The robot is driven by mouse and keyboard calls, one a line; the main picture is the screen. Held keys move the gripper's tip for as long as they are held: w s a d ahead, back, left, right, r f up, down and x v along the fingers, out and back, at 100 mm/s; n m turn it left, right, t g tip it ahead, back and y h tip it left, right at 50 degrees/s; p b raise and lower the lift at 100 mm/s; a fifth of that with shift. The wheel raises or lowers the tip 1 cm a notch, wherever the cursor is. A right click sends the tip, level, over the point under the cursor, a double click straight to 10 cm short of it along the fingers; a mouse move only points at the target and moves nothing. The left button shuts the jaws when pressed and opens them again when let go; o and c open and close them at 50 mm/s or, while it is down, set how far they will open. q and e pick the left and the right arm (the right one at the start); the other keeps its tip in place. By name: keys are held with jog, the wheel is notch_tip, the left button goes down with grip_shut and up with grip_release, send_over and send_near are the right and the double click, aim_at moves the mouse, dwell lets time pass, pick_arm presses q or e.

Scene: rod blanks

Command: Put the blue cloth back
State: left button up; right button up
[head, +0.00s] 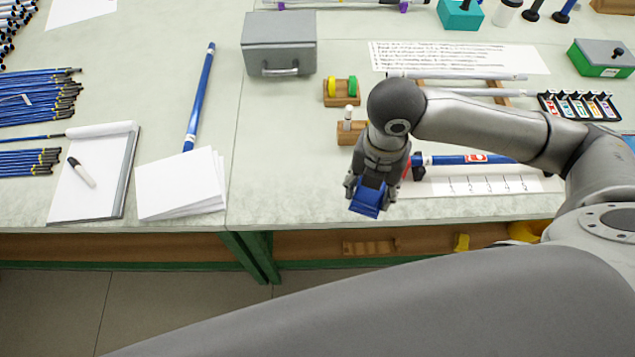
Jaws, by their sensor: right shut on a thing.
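The blue cloth (368,200) is a small folded blue piece. My right gripper (374,186) is shut on it and points down, near the front edge of the table. The cloth hangs below the fingers; I cannot tell whether it touches the table. The fingers and wrist hide its upper part. My left gripper is not in the head view.
A blue rod (455,159) lies right of the gripper, over a marked white sheet (470,186). Paper sheets (182,184) and a notepad (97,180) lie left. Table between is clear.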

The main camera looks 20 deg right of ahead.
jog(key=w+a+f+p, duration=0.2)
jog(key=w+a+f, duration=0.25)
jog(key=w, duration=0.35)
send_over(318, 185)
jog(key=f, duration=0.2)
jog(key=s+f, duration=0.1)
jog(key=f, duration=0.1)
jog(key=shift+d+f, duration=0.1)
jog(key=shift+d, duration=0.1)
jog(key=shift+w+a+f, duration=0.25)
jog(key=shift+w+f, duration=0.25)
jog(key=shift+f, duration=0.15)
jog(key=shift+f+p, duration=0.3)
jog(key=shift+f, duration=1.25)
jog(key=shift+f, duration=0.1)
jog(key=o, duration=1)
notch_tip(318, 185, up, 12)
jog(key=b, duration=0.1)
